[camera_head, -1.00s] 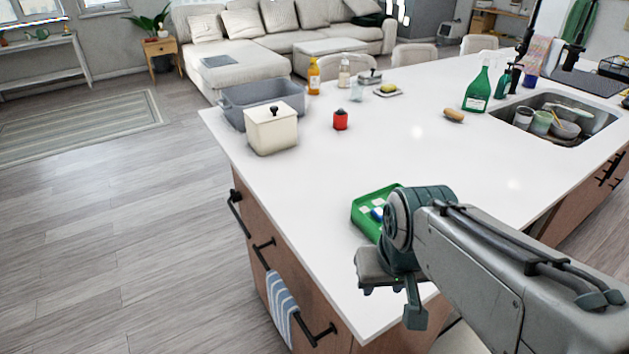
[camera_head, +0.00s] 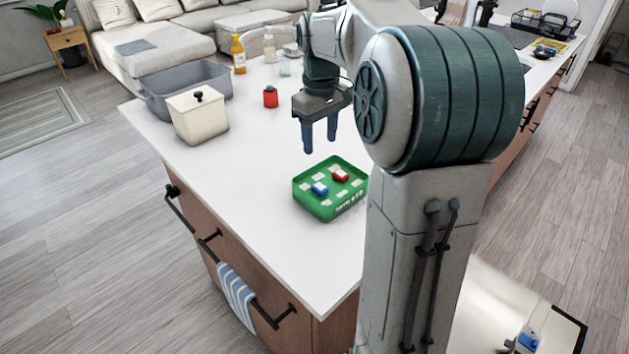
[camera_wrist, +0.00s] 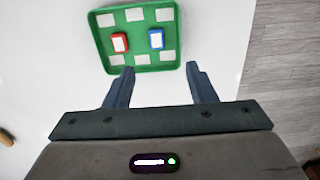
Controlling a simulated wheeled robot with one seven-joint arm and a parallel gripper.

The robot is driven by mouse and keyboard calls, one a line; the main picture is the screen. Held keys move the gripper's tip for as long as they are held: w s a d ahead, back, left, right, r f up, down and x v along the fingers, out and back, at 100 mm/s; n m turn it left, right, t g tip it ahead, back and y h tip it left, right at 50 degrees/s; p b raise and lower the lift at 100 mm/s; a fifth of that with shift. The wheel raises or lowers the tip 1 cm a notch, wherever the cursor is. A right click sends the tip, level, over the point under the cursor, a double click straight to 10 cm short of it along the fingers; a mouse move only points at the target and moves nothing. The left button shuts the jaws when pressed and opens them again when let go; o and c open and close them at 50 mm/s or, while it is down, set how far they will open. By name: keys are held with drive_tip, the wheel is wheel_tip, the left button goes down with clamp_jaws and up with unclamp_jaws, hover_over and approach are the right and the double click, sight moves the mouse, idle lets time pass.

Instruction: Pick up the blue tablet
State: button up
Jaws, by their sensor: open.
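The blue tablet (camera_head: 320,188) is a small blue block with a white top. It lies in a green tray (camera_head: 325,209) with white patches, beside a red block (camera_head: 340,175). In the wrist view the blue tablet (camera_wrist: 156,39) is on the right and the red block (camera_wrist: 120,42) on the left. My gripper (camera_head: 320,148) is open and empty, pointing down above the counter behind the tray in the head view. In the wrist view my gripper's fingers (camera_wrist: 160,72) are apart, with the tray just beyond their tips. Nothing hides the blue tablet.
The tray stands on a white island counter (camera_head: 260,200). A cream lidded canister (camera_head: 198,118), a grey basin (camera_head: 180,85) and a small red jar (camera_head: 270,97) stand at the back left. An orange bottle (camera_head: 238,55) is farther back. The counter left of the tray is clear.

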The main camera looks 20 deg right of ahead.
hover_over(320, 192)
wheel_tip(320, 192, down, 8)
drive_tip(key=shift+s+f, duration=0.15)
drive_tip(key=shift+f, duration=0.05)
drive_tip(key=shift+w+f+p, duration=0.15)
drive_tip(key=shift+f, duration=1.2)
drive_tip(key=shift+w+f+p, duration=0.1)
drive_tip(key=shift+f+p, duration=0.05)
drive_tip(key=shift+f, duration=1.2)
drive_tip(key=c, duration=1.1)
